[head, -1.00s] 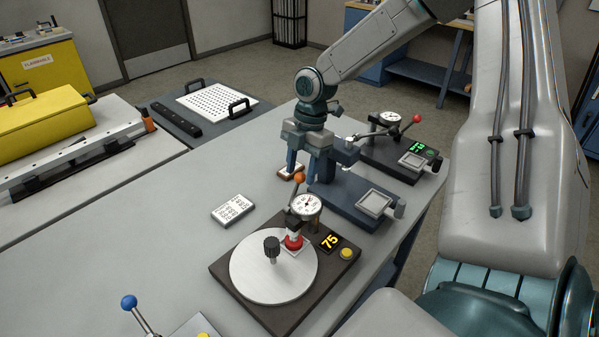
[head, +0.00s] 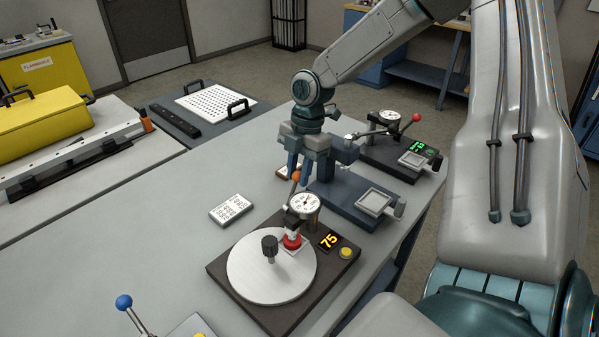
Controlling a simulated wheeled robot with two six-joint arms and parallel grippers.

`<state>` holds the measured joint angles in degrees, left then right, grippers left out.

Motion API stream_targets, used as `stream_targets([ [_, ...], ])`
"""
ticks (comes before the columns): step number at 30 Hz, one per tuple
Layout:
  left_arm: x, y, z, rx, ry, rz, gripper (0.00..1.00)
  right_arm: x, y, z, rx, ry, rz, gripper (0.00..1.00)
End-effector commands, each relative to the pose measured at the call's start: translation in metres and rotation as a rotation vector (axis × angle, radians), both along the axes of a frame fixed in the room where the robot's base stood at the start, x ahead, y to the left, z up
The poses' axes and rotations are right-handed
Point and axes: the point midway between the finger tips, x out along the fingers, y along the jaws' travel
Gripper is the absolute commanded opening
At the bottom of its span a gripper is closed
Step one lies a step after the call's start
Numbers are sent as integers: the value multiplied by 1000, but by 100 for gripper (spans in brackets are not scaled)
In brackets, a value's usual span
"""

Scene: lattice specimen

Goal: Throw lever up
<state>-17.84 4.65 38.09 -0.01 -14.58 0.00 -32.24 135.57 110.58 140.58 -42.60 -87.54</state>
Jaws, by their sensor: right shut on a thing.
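The lever (head: 291,190) with an orange ball knob (head: 296,176) rises from a dial gauge device with a dark base (head: 325,275). The device has a round silver plate (head: 262,290), a white-faced dial (head: 304,205), a red collar (head: 292,241) and a display (head: 329,240) reading 75. My right gripper (head: 298,177) points down, with its fingers shut at the orange knob. The fingers hide part of the knob and lever. My left gripper is not in view.
A blue-grey fixture (head: 345,205) stands just behind the gripper, with another gauge device (head: 400,150) with a red-knobbed lever beyond it. A white card (head: 231,211) lies to the left. A blue-knobbed lever (head: 124,302) is at lower left. The table (head: 150,240) is clear at left.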

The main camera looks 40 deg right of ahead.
Motion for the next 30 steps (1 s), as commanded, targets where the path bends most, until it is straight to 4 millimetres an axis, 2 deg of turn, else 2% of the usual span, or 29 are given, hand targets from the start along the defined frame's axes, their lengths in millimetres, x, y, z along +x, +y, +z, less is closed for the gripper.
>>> stream_targets([
  [3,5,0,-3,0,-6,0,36,-1,10,3,0,1,1,13],
  [9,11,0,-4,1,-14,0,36,-2,19,6,1,2,0,13],
  [16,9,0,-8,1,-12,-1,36,-4,37,10,0,2,1,13],
  [30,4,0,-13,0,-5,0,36,-6,60,9,1,0,-1,13],
])
